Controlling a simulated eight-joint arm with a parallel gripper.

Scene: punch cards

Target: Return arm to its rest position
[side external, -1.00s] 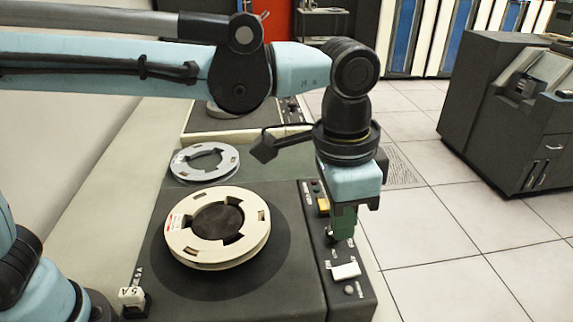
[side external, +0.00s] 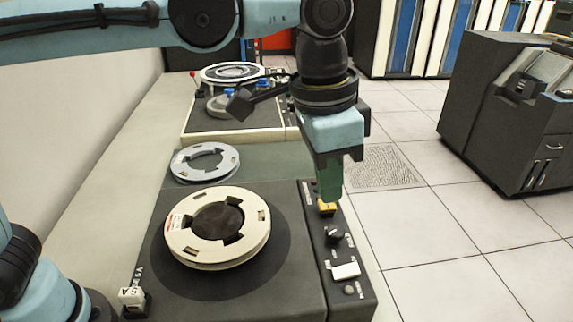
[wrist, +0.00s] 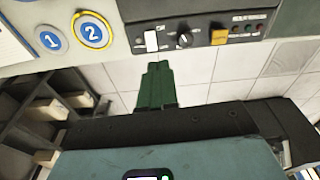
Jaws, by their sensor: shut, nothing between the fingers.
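My gripper (side external: 329,190) has green fingers pressed together with nothing between them. In the side external view it points down, just above or beside the yellow button (side external: 326,208) on the control strip of the near machine; I cannot tell whether it touches. In the wrist view the shut green fingers (wrist: 158,68) point toward the control strip, with a clear gap in the picture below the white switch (wrist: 151,41) and black knob (wrist: 185,39). The orange button (wrist: 219,37) shows to their right.
The near machine carries a cream reel (side external: 179,233). A grey reel (side external: 184,172) lies behind it, and another machine (side external: 200,122) stands farther back. A dark cabinet (side external: 490,130) stands at right. The tiled floor (side external: 430,230) between is clear.

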